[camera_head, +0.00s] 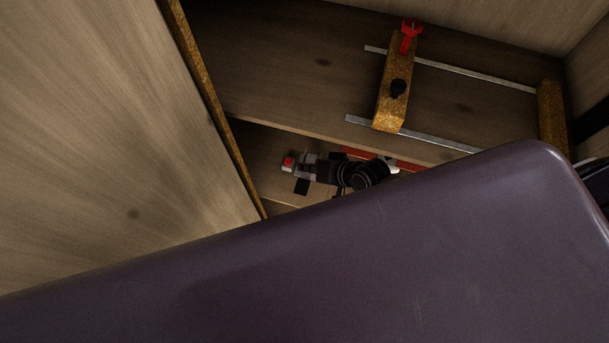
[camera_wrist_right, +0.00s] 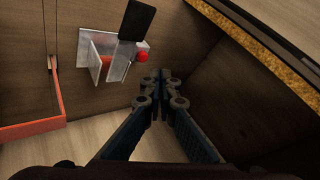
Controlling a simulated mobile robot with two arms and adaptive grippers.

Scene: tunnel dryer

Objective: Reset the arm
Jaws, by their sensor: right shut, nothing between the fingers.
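My right gripper (camera_head: 322,170) is in the recess below the wooden shelf in the head view, its arm coming from the right. In the right wrist view its two dark fingers (camera_wrist_right: 161,88) are together, with nothing between them. A grey metal bracket (camera_wrist_right: 98,58) with a red knob (camera_wrist_right: 142,57) and a black flat plate (camera_wrist_right: 137,20) lies ahead of the fingertips. The red knob also shows in the head view (camera_head: 288,162), just left of the gripper. I cannot tell if they touch. My left gripper is not in view.
A wooden shelf (camera_head: 300,85) carries two metal rails and a wooden bar (camera_head: 393,90) with a red fork-shaped piece (camera_head: 411,31) and black knob. A wooden panel (camera_head: 110,130) stands at left. An orange-red frame (camera_wrist_right: 30,130) lies at left. The lower head view is blocked.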

